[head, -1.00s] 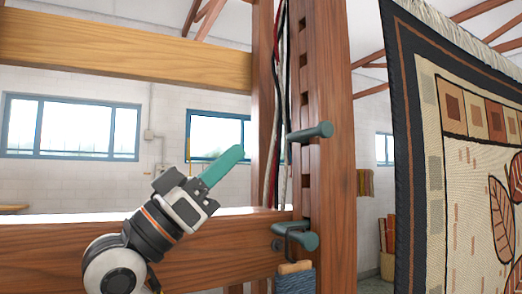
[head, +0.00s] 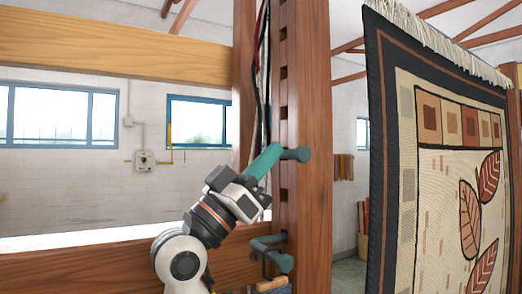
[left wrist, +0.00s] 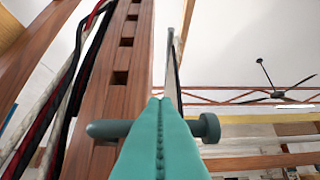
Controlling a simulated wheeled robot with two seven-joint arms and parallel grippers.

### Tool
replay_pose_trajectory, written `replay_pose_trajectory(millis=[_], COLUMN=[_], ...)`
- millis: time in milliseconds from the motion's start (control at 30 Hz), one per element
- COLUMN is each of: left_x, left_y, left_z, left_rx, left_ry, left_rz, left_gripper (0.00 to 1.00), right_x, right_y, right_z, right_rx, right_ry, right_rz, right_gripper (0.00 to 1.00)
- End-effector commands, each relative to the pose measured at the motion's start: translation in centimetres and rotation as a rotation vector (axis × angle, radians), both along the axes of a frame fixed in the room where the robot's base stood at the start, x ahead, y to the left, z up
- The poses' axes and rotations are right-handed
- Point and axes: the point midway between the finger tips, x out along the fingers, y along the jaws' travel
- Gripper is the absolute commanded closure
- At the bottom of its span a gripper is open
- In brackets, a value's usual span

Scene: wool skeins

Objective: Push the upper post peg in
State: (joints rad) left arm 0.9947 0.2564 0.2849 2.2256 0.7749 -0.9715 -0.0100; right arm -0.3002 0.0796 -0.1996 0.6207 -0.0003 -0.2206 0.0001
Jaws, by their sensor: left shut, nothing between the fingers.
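The upper post peg (head: 297,154) is a grey-green rod with a round knob. It sticks out from the holed face of the wooden post (head: 315,200). The fingers (left wrist: 157,105) hide the middle of the shaft in the left wrist view. I cannot tell whether they touch it. My right gripper is not in view.
A lower grey-green peg (head: 280,262) sits on the post beside the lower beam (head: 90,265). Dark, red and white cords (head: 262,70) hang left of the post. A patterned tapestry (head: 440,150) hangs at the right. Open room lies between the two beams.

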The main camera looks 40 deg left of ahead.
Motion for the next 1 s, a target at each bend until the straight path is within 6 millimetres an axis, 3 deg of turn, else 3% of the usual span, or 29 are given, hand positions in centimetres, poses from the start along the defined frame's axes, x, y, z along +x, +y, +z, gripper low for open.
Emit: replay_pose_trajectory(millis=[200, 467, 1000], left_x=[0.2, 3.1, 3.5], left_y=[-0.1, -1.3, -1.4], left_z=[0.0, -0.1, 0.7], left_rx=[-0.001, 0.000, 0.000], left_ry=[0.000, 0.002, 0.002], left_rz=[-0.001, -0.001, -0.001], left_gripper=[1.00, 1.00, 1.00], right_x=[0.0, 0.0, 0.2], right_y=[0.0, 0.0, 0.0], right_z=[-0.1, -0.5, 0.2], right_rx=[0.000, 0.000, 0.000], right_ry=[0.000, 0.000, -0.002], right_rz=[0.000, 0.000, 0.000], right_gripper=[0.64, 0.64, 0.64])
